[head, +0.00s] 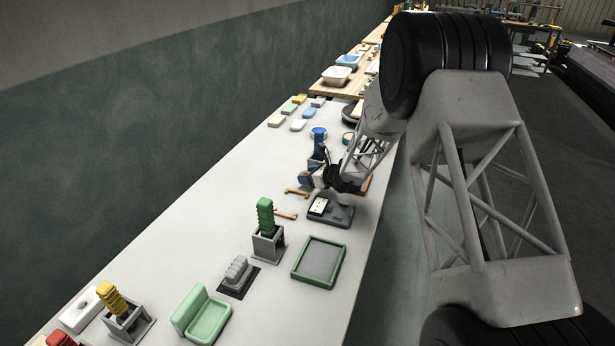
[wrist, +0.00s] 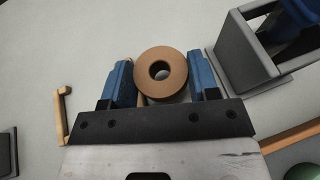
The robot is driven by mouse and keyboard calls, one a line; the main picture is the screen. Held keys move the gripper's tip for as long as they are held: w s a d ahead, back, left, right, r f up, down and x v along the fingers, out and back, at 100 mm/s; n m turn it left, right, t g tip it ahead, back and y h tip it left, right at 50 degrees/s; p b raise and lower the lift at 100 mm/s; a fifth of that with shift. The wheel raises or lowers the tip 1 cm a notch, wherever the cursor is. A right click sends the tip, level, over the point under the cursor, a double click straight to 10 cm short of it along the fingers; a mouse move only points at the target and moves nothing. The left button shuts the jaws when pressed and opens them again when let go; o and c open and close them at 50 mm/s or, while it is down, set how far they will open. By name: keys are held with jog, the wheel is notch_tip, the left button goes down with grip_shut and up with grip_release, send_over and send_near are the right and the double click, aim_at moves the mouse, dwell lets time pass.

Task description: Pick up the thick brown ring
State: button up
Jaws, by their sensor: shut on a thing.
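The thick brown ring (wrist: 178,76) shows in the wrist view, its round face and central hole turned to the camera. My gripper (wrist: 161,64) is shut on it, with one blue finger at each side of the ring. The ring sits at the fingertips, over the pale table top; I cannot tell whether it touches the table. In the head view my gripper (head: 308,179) is low over the table's right part, and the ring cannot be made out there.
A grey holder (wrist: 225,68) with a blue thing stands right of the ring. A wooden handle-shaped piece (wrist: 60,112) lies to the left. In the head view a dark grey block (head: 341,217) and a green-rimmed tray (head: 299,273) are nearer. The table's left strip (head: 215,200) is clear.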

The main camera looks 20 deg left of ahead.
jog(key=s+d, duration=0.2)
jog(key=s, duration=0.2)
jog(key=s+d+r, duration=0.1)
jog(key=s+d, duration=0.2)
jog(key=s, duration=0.1)
jog(key=s+d, duration=0.2)
jog(key=s, duration=0.2)
jog(key=shift+d+r, duration=0.2)
jog(key=shift+r, duration=0.05)
dwell(0.6)
